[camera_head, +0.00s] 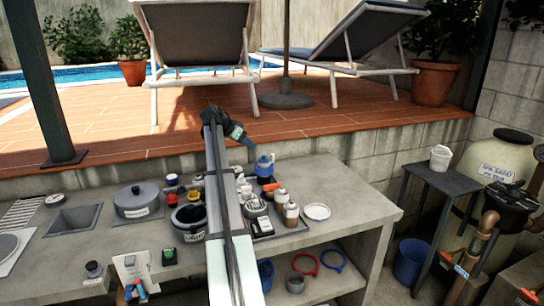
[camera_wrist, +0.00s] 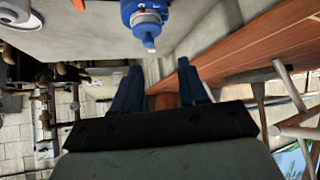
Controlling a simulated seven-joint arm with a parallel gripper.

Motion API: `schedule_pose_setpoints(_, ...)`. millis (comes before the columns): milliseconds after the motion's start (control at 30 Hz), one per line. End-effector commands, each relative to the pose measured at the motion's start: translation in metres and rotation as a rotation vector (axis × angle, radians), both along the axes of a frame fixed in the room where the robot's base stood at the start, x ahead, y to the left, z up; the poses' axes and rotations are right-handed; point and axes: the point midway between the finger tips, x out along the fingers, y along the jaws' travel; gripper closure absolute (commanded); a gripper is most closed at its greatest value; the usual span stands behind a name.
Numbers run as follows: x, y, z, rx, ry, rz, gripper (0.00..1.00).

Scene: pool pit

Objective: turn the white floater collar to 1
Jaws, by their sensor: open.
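My gripper (camera_head: 247,141) is raised at the deck edge, above the back of the counter. In the wrist view its two dark blue fingers (camera_wrist: 160,88) stand apart with nothing between them. A blue pot-shaped thing (camera_head: 265,165) stands on the counter just below and right of the gripper; it also shows at the top of the wrist view (camera_wrist: 146,16), beyond the fingertips, with a pale grey ring. A white tub-shaped thing (camera_head: 440,158) stands on the side table at right. I cannot tell which is the floater, and no collar numbers are readable.
The concrete counter (camera_head: 350,190) holds a grey lidded pot (camera_head: 138,200), a black pot (camera_head: 188,220), several small bottles and a white plate (camera_head: 317,212). The brick deck edge (camera_head: 330,125) rises behind. The dark side table (camera_head: 440,179) and tank stand at right.

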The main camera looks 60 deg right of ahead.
Motion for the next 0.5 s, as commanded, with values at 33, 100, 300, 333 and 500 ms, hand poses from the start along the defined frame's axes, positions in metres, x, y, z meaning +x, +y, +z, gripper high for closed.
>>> schedule_pose_setpoints(33,-0.010,-0.010,0.003,0.003,-0.004,-0.020,0.57)
schedule_pose_setpoints(100,-0.020,-0.017,0.005,0.005,-0.008,-0.036,0.57)
schedule_pose_setpoints(300,-0.031,-0.027,0.003,0.007,-0.010,-0.053,0.57)
schedule_pose_setpoints(333,-0.031,-0.029,0.001,0.007,-0.011,-0.052,0.57)
schedule_pose_setpoints(500,-0.037,-0.043,-0.016,0.009,-0.009,-0.052,0.57)
